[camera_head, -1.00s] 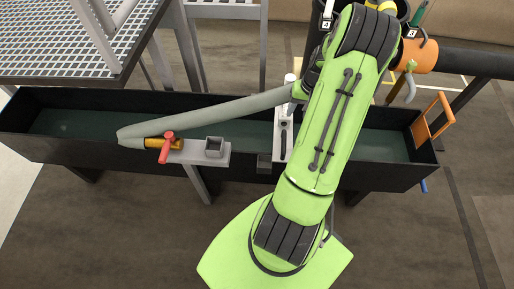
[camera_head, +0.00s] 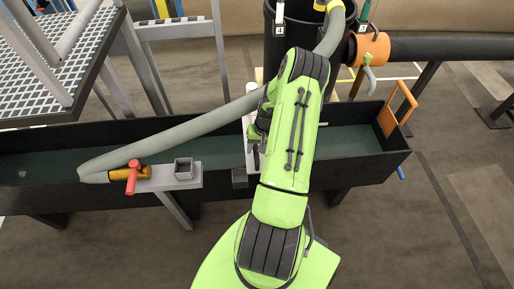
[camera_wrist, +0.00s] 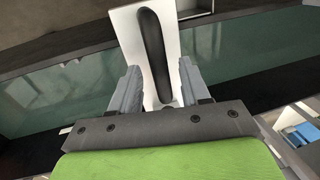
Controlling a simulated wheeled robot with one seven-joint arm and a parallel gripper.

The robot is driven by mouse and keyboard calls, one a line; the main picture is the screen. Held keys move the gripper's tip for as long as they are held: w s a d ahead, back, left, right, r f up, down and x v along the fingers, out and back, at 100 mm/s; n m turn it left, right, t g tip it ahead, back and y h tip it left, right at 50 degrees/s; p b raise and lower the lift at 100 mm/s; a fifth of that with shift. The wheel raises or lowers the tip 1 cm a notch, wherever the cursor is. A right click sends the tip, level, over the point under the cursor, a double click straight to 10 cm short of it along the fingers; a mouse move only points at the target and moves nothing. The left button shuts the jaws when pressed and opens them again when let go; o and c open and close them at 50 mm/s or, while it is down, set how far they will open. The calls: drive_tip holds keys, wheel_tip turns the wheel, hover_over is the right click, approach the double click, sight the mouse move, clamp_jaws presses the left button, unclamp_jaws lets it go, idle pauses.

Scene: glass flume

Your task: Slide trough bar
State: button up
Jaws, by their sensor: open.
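A long black trough (camera_head: 352,178) with a dark green inside runs across the head view. A pale bar (camera_head: 248,152) crosses it near the middle, partly hidden by my arm. In the wrist view the bar is a white plate (camera_wrist: 184,40) with a long black handle (camera_wrist: 151,45) on it. My gripper (camera_wrist: 160,68) is open, with one grey finger on each side of the handle's near end. I cannot tell whether either finger touches it. In the head view my arm mostly hides the gripper.
A grey hose (camera_head: 190,130) loops over the trough to an orange fitting with a red valve handle (camera_head: 132,176). A metal grating platform (camera_head: 50,85) stands at the left. A black barrel (camera_head: 288,40) and pipe (camera_head: 440,47) stand behind. An orange gate (camera_head: 398,105) is at the right end.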

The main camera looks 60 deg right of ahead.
clamp_jaws()
idle(0.3)
